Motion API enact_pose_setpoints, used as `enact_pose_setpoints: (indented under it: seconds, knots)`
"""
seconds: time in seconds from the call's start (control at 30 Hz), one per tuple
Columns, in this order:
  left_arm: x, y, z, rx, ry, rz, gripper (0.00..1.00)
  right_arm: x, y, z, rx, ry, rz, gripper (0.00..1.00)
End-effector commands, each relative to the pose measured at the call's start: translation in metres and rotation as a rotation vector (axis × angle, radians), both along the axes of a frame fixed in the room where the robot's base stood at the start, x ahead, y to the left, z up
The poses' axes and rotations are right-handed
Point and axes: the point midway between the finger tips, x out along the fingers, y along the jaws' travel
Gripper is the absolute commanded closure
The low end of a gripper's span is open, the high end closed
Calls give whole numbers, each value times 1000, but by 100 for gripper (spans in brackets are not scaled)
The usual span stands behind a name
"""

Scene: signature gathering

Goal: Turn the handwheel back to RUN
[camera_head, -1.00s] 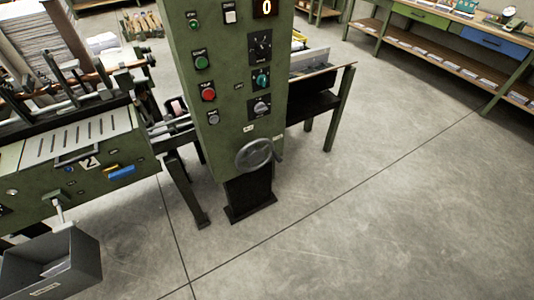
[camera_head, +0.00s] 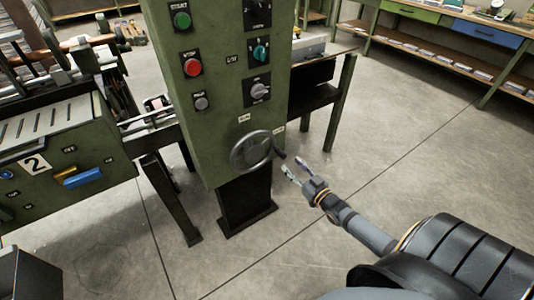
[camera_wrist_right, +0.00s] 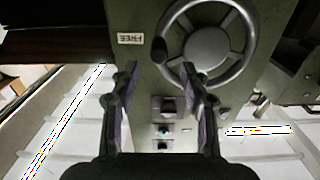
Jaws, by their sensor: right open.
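The grey spoked handwheel (camera_head: 238,151) is on the lower front of the green control column; it also shows in the right wrist view (camera_wrist_right: 208,44). Its dark knob (camera_head: 280,153) sticks out at the wheel's right side, below a small label (camera_head: 278,128). In the wrist view a label reading FREE (camera_wrist_right: 130,38) is near the knob (camera_wrist_right: 159,50). A second label (camera_head: 243,119) above the wheel is too small to read. My right gripper (camera_head: 294,169) is open and empty, just right of and below the knob. In the wrist view the knob lines up between the fingertips (camera_wrist_right: 159,68); no contact is visible. My left gripper is out of view.
The green column (camera_head: 215,140) carries buttons and rotary switches above the wheel. A dark pedestal (camera_head: 245,200) is below it. A press unit (camera_head: 60,150) stands at left and a side table (camera_head: 345,105) behind at right. The floor at right is clear.

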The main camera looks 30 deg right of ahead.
Motion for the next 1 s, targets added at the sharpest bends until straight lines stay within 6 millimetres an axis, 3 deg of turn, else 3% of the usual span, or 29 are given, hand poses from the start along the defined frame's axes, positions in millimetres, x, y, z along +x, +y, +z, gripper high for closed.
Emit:
enact_pose_setpoints:
  seconds: [0.27, 0.47, 0.7, 1.0]
  knots:
    - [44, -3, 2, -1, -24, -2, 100, 51, 4, -6, -2, -5, -2, 54]
    - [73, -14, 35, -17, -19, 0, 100, 76, 6, -4, -2, 0, -2, 54]
    - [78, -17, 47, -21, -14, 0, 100, 98, 7, -1, -1, 1, -3, 54]
    - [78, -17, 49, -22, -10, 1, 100, 103, 7, -1, -1, 3, -2, 54]
